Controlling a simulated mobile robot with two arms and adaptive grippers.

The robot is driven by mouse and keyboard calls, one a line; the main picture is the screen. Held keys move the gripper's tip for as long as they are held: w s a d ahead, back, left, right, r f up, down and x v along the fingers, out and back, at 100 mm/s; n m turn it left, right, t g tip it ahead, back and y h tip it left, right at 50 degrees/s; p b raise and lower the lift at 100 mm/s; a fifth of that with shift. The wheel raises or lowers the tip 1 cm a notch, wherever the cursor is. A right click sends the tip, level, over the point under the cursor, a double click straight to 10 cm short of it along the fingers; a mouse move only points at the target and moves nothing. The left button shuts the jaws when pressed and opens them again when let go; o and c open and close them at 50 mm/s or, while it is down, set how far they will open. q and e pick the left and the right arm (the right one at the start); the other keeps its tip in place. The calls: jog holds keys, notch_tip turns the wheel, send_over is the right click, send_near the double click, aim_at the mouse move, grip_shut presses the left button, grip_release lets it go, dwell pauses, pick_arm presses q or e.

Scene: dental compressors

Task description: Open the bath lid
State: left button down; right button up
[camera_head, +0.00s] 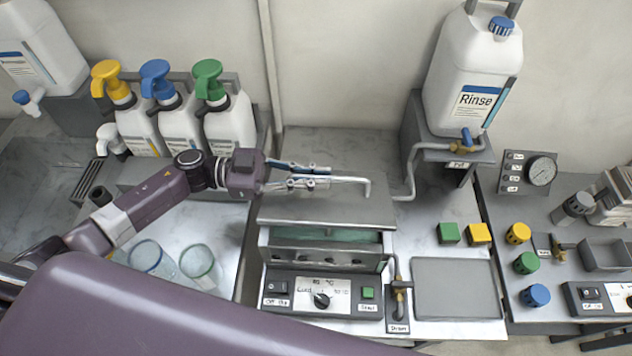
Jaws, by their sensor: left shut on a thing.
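The bath (320,258) stands in the middle of the bench, with a control panel on its front. Its grey lid (330,213) lies over the top. A greenish interior (325,237) shows in a gap below the lid's front edge, so the lid looks raised at the front. A bent metal handle (357,181) runs along the lid. My left gripper (328,176) comes in from the left above the lid and is shut on the handle's left part. The exact finger contact is hard to see. My right gripper is not in view.
A Rinse canister (473,75) with a tap stands on a raised shelf behind right. Pump bottles (180,125) stand behind left, and glass beakers (200,266) are below my left arm. A grey tray (456,288) lies right of the bath, with green and yellow blocks (449,233) behind it.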

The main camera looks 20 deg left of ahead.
pick_arm(q)
jog(key=shift+w+a+r+p, duration=0.2)
jog(key=shift+w+r+p, duration=0.1)
jog(key=shift+w+r, duration=0.5)
jog(key=shift+w+a+n, duration=0.1)
jog(key=shift+w+n, duration=0.35)
jog(key=shift+n, duration=0.25)
jog(key=c, duration=2)
grip_release()
jog(key=a, duration=0.4)
jog(key=s+a, duration=0.1)
jog(key=a, duration=0.3)
jog(key=s+a, duration=0.1)
jog(key=a, duration=0.3)
jog(key=shift+s+f, duration=0.1)
jog(key=shift+s, duration=0.05)
jog(key=shift+d, duration=0.1)
